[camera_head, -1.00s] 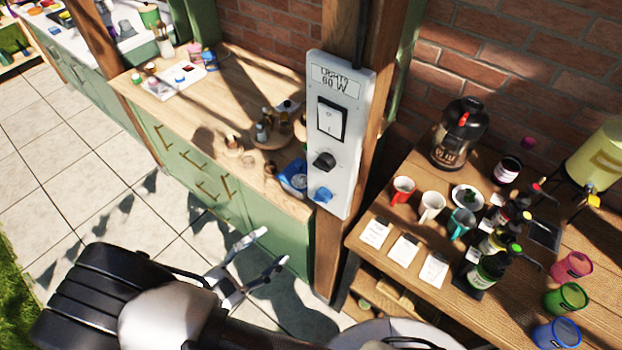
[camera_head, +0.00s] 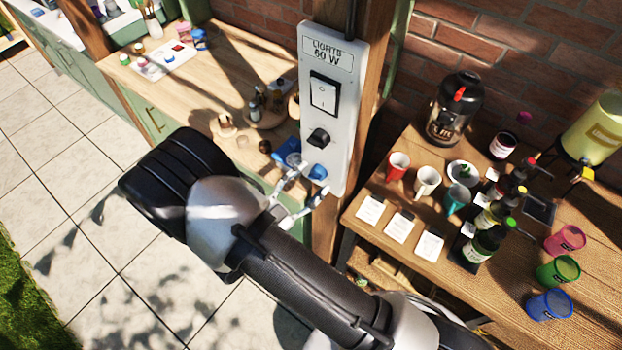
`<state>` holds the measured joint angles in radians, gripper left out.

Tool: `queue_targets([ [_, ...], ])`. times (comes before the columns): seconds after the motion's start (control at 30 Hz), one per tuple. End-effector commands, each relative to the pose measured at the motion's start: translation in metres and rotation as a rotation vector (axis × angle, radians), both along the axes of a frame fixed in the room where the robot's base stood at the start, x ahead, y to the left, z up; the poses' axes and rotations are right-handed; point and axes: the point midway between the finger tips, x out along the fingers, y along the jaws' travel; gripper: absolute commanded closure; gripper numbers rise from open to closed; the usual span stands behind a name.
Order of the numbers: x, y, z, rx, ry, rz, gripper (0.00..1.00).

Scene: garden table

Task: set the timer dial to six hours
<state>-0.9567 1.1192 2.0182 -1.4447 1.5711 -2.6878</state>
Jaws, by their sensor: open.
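A white control panel (camera_head: 341,75) is fixed upright on a wooden post. It carries a label reading "LIGHTS 60 W", a rocker switch (camera_head: 323,94), a black knob (camera_head: 318,138) and a blue knob (camera_head: 318,171) at the bottom. Which knob is the timer dial cannot be told, as no hour marks are readable. My gripper (camera_head: 306,177) is open at the lower end of the panel. Its two fingers lie to the left of and below the blue knob, close to it. Whether they touch it is not clear.
A wooden counter (camera_head: 225,75) with bottles and a small tray stands behind my arm at left. On the right, a wooden table (camera_head: 385,247) holds cups, bottles, cards, a black flask (camera_head: 456,105) and a yellow dispenser (camera_head: 598,130).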

Motion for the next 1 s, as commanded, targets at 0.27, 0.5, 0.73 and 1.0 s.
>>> queue_targets([
  [0.27, 0.0111, -0.0106, 0.0, 0.0, 0.0, 0.0, 0.47],
  [0.5, 0.011, -0.0104, 0.0001, 0.0, 0.0, 0.0, 0.49],
  [0.73, 0.0109, -0.0103, 0.0001, 0.0, 0.0, 0.0, 0.65],
  [1.0, 0.0109, -0.0101, 0.0, 0.0, 0.0, 0.001, 0.83],
])
